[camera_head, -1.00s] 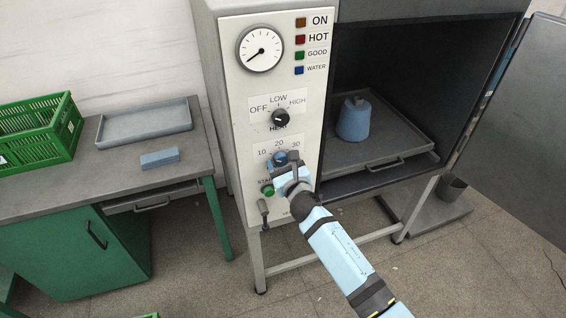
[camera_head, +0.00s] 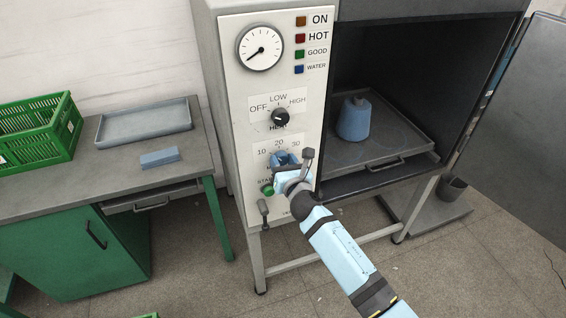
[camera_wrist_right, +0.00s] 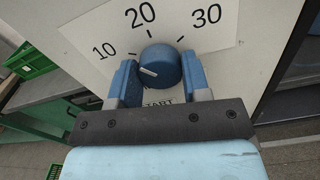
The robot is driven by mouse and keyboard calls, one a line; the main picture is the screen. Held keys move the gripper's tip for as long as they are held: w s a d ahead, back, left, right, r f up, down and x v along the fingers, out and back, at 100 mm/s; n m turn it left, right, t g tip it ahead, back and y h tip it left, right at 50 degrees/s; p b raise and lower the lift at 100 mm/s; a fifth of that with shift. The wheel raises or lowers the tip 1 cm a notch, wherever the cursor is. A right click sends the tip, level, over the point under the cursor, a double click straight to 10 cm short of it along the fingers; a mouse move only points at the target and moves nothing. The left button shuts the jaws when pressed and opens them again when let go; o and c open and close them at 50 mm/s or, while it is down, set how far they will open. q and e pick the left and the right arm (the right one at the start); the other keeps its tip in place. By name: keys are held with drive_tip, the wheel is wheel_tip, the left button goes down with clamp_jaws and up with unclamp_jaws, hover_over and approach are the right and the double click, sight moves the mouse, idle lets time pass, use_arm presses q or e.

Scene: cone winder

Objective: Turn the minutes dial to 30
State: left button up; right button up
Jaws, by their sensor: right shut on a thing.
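The minutes dial is a round blue knob (camera_wrist_right: 160,66) low on the white control panel, below the marks 10, 20 and 30. In the wrist view its white pointer line faces left, a little below the 10 mark. My right gripper (camera_head: 285,161) is at the dial, and its two blue fingers in the wrist view (camera_wrist_right: 157,76) are shut on the knob's left and right sides. In the head view the gripper hides most of the dial. My left gripper is in neither view.
The heat knob (camera_head: 280,118) is just above. A green start button (camera_head: 268,189) and a grey lever (camera_head: 263,210) are below left. The open chamber at right holds a blue cone (camera_head: 354,119) on a tray (camera_head: 395,150). A bench (camera_head: 85,190) stands at left.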

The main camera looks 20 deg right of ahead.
drive_tip(key=m, duration=0.4)
drive_tip(key=shift+m, duration=0.4)
drive_tip(key=m+b, duration=0.1)
drive_tip(key=m, duration=0.9)
drive_tip(key=shift+m, duration=0.4)
drive_tip(key=shift+f+m, duration=0.1)
drive_tip(key=shift+m, duration=1.8)
drive_tip(key=o, duration=0.9)
